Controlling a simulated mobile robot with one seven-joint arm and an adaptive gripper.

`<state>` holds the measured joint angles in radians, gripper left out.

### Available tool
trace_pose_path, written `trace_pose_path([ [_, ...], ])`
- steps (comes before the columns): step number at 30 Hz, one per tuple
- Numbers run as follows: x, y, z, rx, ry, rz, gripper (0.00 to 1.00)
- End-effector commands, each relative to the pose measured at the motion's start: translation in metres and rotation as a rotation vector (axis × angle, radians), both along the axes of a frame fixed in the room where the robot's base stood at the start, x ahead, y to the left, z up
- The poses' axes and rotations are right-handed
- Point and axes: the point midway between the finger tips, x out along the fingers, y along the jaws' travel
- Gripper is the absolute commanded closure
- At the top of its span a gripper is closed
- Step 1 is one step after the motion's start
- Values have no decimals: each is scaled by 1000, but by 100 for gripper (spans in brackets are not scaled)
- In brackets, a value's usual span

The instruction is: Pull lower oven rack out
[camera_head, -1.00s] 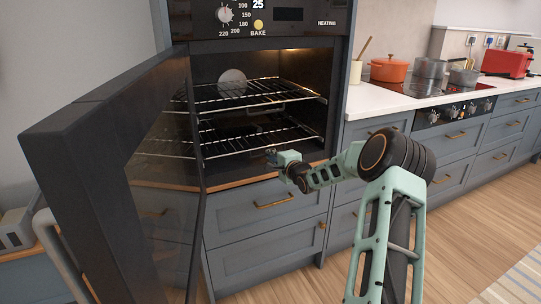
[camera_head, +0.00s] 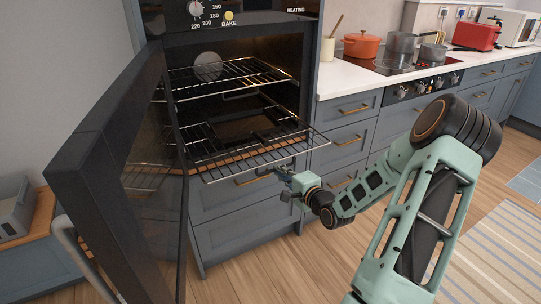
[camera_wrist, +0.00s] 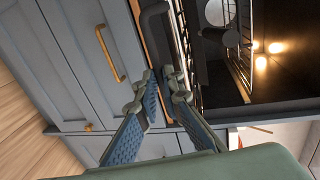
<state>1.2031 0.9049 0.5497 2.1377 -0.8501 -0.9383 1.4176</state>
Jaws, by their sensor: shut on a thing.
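The lower oven rack (camera_head: 240,160) is a wire grid slid partly out of the oven, its front edge past the oven opening and over the drawers below. My gripper (camera_head: 284,174) is at the rack's front edge, right of its middle. The exact contact is partly hidden by the fingers. The upper rack (camera_head: 225,80) sits inside the oven.
The oven door (camera_head: 110,190) stands open on the left. Blue-grey drawers (camera_head: 235,230) with brass handles lie below the oven. A counter with a red pot (camera_head: 361,45), grey pans and a red toaster (camera_head: 476,36) runs to the right.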

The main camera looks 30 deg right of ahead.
Motion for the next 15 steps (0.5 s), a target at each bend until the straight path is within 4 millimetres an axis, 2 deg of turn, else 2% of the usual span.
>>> trace_pose_path([
  [1,-11,-1,3,3,1,-3,100],
  [6,-36,-2,2,3,0,-3,100],
  [15,-54,-2,1,-1,-2,0,100],
])
